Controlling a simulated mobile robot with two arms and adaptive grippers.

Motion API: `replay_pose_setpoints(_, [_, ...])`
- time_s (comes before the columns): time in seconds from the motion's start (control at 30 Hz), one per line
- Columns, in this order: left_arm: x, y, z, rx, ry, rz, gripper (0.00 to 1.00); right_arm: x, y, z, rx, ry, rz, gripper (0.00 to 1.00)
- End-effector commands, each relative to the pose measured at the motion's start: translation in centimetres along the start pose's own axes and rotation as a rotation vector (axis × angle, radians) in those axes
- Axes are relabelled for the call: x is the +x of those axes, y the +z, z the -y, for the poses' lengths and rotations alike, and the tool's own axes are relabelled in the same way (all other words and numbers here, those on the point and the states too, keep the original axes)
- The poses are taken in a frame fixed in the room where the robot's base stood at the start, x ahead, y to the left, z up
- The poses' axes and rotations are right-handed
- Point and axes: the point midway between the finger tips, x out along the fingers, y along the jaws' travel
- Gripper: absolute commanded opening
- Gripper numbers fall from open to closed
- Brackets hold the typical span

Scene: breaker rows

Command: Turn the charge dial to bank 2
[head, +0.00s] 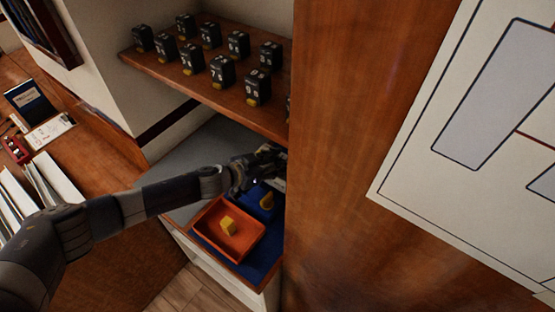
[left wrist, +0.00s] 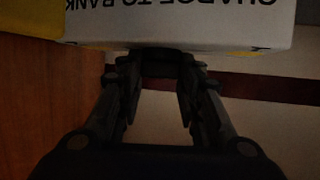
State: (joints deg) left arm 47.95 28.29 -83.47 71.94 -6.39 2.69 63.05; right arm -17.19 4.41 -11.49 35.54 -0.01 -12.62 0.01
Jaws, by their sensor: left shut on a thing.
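The charge dial's white box (left wrist: 200,28) fills the top of the left wrist view, with upside-down lettering that reads "CHARGE TO BANK". A dark knob (left wrist: 161,55), which looks like the dial, shows below the lettering between my left fingertips. My left gripper (left wrist: 162,72) is shut on this knob. In the head view my left gripper (head: 265,165) reaches into the alcove below the shelf and covers most of the dial. The dial's pointer and bank marks cannot be made out. My right gripper is not in view.
An orange tray (head: 208,249) with a yellow block (head: 228,225) lies on a blue mat (head: 257,256) below my left gripper. Several black numbered blocks (head: 222,70) stand on the wooden shelf (head: 187,83). A wooden panel (head: 345,150) bounds the right.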

Motion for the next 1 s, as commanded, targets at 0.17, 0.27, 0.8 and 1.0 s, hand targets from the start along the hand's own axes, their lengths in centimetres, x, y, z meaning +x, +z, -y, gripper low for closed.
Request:
replay_pose_setpoints(0.17, [0.0, 0.1, -0.1, 0.005, 0.014, 0.000, 0.09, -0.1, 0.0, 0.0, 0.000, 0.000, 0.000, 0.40])
replay_pose_setpoints(0.27, [0.0, 0.1, -0.1, 0.004, 0.014, 0.000, 0.09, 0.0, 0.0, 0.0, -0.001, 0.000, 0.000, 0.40])
replay_pose_setpoints(0.8, [-0.1, 0.0, 0.0, 0.004, 0.011, -0.001, 0.53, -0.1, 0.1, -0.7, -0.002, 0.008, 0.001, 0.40])
replay_pose_setpoints(1.0, [-1.6, 0.1, 0.2, 0.005, 0.010, 0.000, 0.53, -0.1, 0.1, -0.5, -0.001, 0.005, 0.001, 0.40])
